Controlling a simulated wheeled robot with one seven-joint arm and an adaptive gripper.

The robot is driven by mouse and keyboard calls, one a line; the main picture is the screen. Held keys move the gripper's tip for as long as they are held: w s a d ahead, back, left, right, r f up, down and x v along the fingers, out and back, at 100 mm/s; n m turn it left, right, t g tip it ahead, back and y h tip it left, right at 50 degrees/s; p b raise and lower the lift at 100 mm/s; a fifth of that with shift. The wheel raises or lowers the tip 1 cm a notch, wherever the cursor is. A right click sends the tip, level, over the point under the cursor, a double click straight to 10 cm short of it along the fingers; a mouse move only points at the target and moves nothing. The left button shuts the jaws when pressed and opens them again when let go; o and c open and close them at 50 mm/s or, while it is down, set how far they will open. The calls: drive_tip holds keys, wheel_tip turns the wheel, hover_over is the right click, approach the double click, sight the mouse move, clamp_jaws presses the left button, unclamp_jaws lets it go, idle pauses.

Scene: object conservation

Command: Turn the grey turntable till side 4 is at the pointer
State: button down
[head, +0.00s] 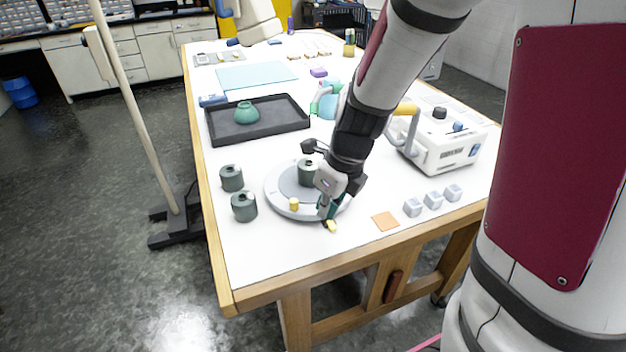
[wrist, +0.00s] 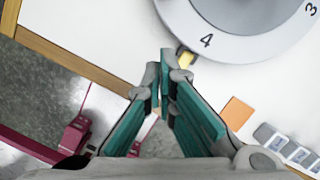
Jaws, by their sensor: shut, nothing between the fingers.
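The round grey turntable (head: 275,200) lies on the white table, with a dark grey-green canister (head: 307,174) on it and a small yellow peg (head: 294,204) at its front rim. In the wrist view the turntable (wrist: 232,44) shows the figures 4 and 3. A yellow pointer (wrist: 186,58) sits at the rim; it also shows in the head view (head: 331,226). The 4 is just inside the rim beside the pointer, roughly in line with it. My gripper (head: 325,214) is shut and empty over the front rim, its teal fingers (wrist: 166,66) close beside the pointer. I cannot tell whether they touch.
Two dark canisters (head: 232,178) (head: 244,206) stand left of the turntable. An orange square (head: 385,221) and several pale cubes (head: 433,200) lie to the right. A black tray (head: 220,130) with a green pot (head: 247,113) and a white device (head: 450,150) stand further back. The front-left tabletop is clear.

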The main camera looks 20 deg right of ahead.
drive_tip(key=shift+x, duration=1.15)
drive_tip(key=shift+w+a, duration=0.3)
drive_tip(key=shift+w, duration=0.2)
drive_tip(key=shift+w+a, duration=0.3)
drive_tip(key=shift+w, duration=0.2)
drive_tip(key=shift+w+a, duration=0.4)
drive_tip(key=shift+w, duration=0.35)
drive_tip(key=shift+w+a+r+p, duration=0.1)
drive_tip(key=shift+w+a+p, duration=0.25)
drive_tip(key=shift+p, duration=0.55)
drive_tip(key=shift+w, duration=0.1)
